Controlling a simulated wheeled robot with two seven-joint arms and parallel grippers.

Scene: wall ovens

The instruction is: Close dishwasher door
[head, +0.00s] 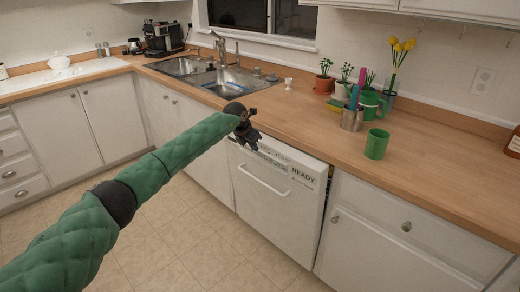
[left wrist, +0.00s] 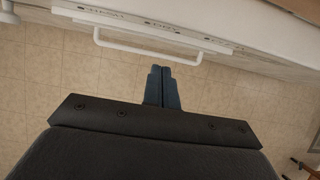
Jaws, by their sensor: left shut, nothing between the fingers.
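The white dishwasher (head: 272,205) stands under the counter, with a bar handle (head: 263,181) and a panel marked "READY" at its upper right. Its door looks upright and about flush with the cabinets; whether a small gap is left at the top I cannot tell. My left gripper (head: 254,145) is at the top left of the door, near the counter edge. In the left wrist view my left gripper (left wrist: 162,70) has its fingers together and empty, pointing at the white handle (left wrist: 160,48) with the door beyond. My right gripper is not in view.
The wooden counter (head: 330,150) runs above the dishwasher, with a green mug (head: 376,144), a utensil cup (head: 351,120) and potted plants on it. The sink (head: 225,83) is to the left. White cabinets flank the dishwasher. The tiled floor (head: 180,245) in front is clear.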

